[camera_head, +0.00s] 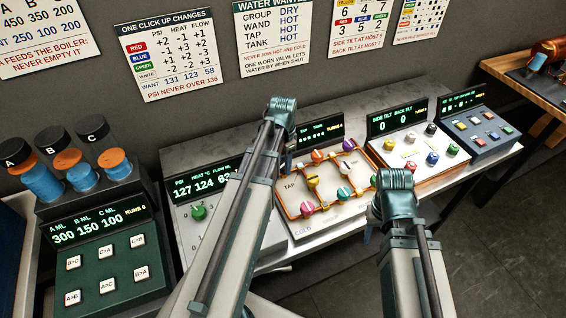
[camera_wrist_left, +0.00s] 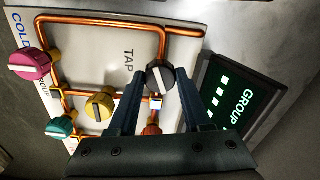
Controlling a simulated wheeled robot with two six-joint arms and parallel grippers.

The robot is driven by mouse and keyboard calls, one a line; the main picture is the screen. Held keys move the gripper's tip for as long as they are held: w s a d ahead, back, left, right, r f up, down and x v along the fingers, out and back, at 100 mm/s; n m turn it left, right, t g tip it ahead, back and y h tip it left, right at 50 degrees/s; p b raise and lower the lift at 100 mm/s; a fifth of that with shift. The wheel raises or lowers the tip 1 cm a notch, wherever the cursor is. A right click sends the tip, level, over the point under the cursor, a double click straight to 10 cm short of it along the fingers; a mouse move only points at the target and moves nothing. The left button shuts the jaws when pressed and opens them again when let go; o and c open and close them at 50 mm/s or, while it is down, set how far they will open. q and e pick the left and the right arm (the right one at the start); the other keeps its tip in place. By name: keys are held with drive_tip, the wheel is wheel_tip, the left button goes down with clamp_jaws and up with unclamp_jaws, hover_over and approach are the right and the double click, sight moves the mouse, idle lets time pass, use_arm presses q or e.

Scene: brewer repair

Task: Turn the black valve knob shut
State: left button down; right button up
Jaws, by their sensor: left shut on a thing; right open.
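The black valve knob (camera_wrist_left: 159,74) sits on the white pipe panel in the left wrist view, near the "TAP" label and below a copper pipe. My left gripper (camera_wrist_left: 162,84) has its two fingers on either side of the knob and is shut on it. The exact direction of the knob's pointer is hard to read. In the head view the knob and my left gripper are hidden behind my left arm. My right arm shows in the head view, but its gripper is not in view.
Pink (camera_wrist_left: 34,64), yellow (camera_wrist_left: 100,105) and teal (camera_wrist_left: 60,127) knobs stand on the panel's copper pipes. The dark "GROUP" display (camera_wrist_left: 236,92) is close beside the black knob. In the head view, the tilt button panel (camera_head: 419,149) stands right of the pipe panel.

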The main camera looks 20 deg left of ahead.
sight(283, 166)
use_arm(q)
drive_tip(key=n, duration=0.6)
drive_tip(key=shift+d+n, duration=0.1)
drive_tip(key=shift+n, duration=0.2)
drive_tip(key=n, duration=0.6)
drive_tip(key=shift+n, duration=0.5)
drive_tip(key=shift+c, duration=1.7)
unclamp_jaws()
wheel_tip(283, 166, up, 14)
drive_tip(key=p, duration=1.3)
drive_tip(key=shift+p, duration=0.4)
